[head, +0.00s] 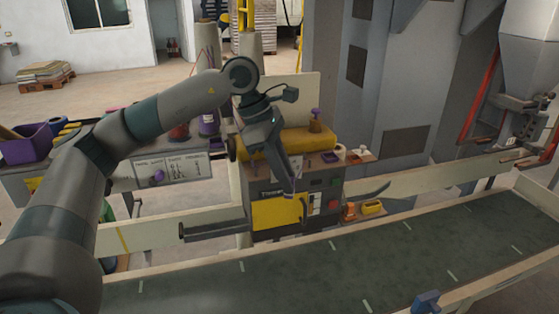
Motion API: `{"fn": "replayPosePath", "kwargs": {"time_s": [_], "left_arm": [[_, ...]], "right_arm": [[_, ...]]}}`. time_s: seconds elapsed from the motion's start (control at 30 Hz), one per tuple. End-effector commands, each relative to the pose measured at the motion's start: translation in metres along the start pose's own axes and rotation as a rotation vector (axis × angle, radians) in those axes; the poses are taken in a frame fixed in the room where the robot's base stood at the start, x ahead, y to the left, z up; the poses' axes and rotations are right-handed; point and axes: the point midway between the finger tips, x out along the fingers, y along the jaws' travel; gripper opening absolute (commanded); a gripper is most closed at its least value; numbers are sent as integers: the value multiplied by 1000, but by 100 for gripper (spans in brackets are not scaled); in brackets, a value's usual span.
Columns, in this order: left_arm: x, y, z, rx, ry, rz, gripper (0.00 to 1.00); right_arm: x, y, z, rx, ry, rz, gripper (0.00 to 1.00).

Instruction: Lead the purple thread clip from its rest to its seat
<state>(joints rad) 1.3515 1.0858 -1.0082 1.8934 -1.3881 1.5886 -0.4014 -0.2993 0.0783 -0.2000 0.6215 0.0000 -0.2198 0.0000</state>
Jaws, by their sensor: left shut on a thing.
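My left gripper (296,174) comes down from above in front of the sewing machine head (280,143), which is yellow on top. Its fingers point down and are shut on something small. The held thing is mostly hidden by the fingers and too small to make out clearly; I take it to be the purple thread clip. It is just above the yellow panel (276,213) on the machine's front. I cannot tell which part of the machine is the seat or the rest. A purple-topped cone (315,121) stands on the machine. My right gripper is not in view.
A dark conveyor belt (330,268) with pale marks runs across the front. A pale guide rail (440,177) stands behind it. On the left is a bench with a purple bin (28,146). A blue bracket (427,300) sits at the belt's near edge.

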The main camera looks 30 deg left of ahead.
Motion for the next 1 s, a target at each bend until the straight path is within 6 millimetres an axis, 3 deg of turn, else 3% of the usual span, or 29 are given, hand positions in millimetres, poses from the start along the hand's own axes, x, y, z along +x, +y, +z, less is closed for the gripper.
{"fn": "replayPosePath", "kwargs": {"time_s": [0.27,0.6,0.8,1.0], "left_arm": [[74,-36,3,493,1,-213,0],[160,-97,0,1227,2,-519,0],[195,-130,-5,1594,2,-671,0],[209,-145,-8,1763,2,-738,0]], "right_arm": [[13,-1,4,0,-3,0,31],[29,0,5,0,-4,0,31],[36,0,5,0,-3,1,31],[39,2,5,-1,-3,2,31]]}}
